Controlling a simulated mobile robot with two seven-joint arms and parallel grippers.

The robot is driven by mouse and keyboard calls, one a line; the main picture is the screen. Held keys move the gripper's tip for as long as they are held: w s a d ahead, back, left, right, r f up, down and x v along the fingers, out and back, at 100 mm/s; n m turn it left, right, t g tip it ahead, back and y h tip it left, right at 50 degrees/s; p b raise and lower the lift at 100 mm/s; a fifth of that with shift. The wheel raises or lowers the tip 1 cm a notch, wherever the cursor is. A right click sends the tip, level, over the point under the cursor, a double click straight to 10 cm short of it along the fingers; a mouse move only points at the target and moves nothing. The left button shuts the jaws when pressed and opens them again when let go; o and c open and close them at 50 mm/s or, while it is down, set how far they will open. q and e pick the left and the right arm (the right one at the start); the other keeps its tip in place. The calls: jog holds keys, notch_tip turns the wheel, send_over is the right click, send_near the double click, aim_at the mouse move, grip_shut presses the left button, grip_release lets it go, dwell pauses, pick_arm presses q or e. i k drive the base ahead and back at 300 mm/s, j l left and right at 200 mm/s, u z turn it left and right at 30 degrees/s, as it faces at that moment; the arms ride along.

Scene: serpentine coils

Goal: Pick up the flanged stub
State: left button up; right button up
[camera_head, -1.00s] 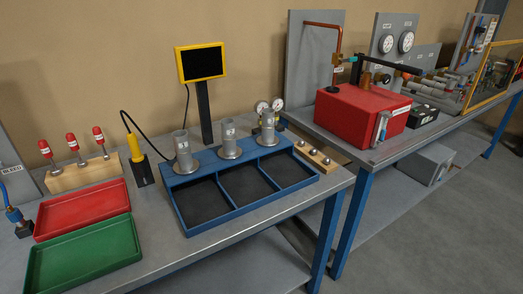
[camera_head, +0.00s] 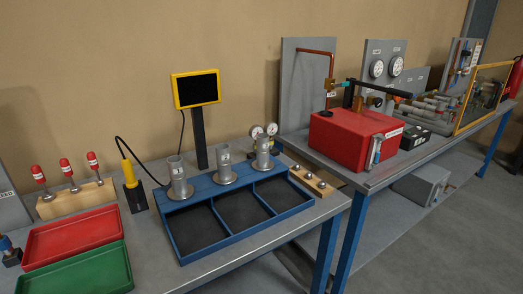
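Three grey metal flanged stubs stand upright on the back ledge of the blue three-compartment tray: a left one (camera_head: 178,182), a middle one (camera_head: 225,168) and a right one (camera_head: 263,156). Each has a short tube on a wide round flange and a small label too small to read. The blue tray (camera_head: 222,236) sits on the near workbench, and its dark compartments look empty. Neither of my grippers is in view.
A red tray (camera_head: 72,238) and a green tray (camera_head: 92,272) lie at the left. Behind are a wooden block (camera_head: 76,199) with red-capped tools, a yellow-handled tool (camera_head: 130,173) and a screen on a post (camera_head: 197,89). A red box (camera_head: 355,138) stands on the right bench.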

aim_at(263, 163)
jog(key=i+l, duration=0.1)
jog(key=l, duration=0.6)
jog(key=i+l, duration=0.1)
jog(key=l, duration=0.55)
jog(key=i+l+u, duration=0.1)
jog(key=l, duration=0.6)
